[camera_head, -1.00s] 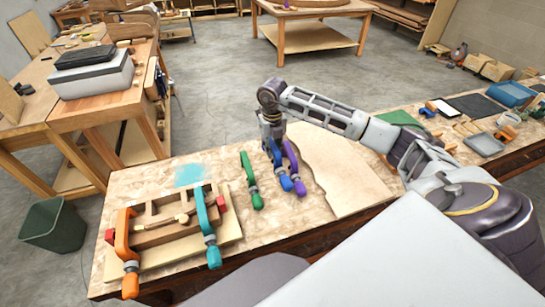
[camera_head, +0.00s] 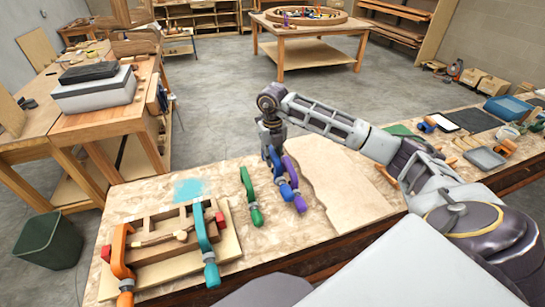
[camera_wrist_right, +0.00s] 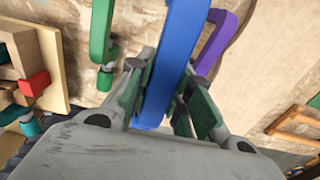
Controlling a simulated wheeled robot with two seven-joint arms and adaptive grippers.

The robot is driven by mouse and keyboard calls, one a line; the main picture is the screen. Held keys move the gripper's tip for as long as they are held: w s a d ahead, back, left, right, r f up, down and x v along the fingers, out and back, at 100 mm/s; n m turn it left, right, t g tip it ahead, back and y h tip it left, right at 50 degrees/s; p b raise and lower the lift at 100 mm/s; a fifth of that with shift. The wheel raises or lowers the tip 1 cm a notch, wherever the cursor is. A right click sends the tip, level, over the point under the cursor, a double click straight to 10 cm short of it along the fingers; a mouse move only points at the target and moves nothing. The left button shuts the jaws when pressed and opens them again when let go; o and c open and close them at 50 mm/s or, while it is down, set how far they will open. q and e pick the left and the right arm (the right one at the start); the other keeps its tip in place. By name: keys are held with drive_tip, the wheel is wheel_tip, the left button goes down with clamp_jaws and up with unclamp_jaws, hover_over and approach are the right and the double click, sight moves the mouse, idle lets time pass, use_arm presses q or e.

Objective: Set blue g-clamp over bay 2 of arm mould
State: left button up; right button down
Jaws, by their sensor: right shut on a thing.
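The blue g-clamp (camera_head: 281,178) is in my right gripper (camera_head: 270,146), whose fingers are shut on it. In the right wrist view the blue clamp (camera_wrist_right: 174,65) runs between the two green-padded fingers (camera_wrist_right: 160,100). I cannot tell whether it is clear of the bench. The arm mould (camera_head: 168,237) lies at the bench's left end on a pale board. An orange clamp (camera_head: 121,255) is over its left end and a teal clamp (camera_head: 205,240) is over it further right. Bay numbers are not readable. My left gripper is not in view.
A green clamp (camera_head: 250,196) lies between the mould and the blue clamp. A purple clamp (camera_head: 293,180) is close on the right of the blue one. A pale sheet (camera_head: 340,180) covers the bench further right. A cyan patch (camera_head: 188,188) marks the bench behind the mould.

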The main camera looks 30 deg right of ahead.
drive_tip(key=shift+r+p, duration=1.6)
drive_tip(key=shift+r, duration=1.3)
drive_tip(key=shift+w+r, duration=0.25)
drive_tip(key=shift+r, duration=0.15)
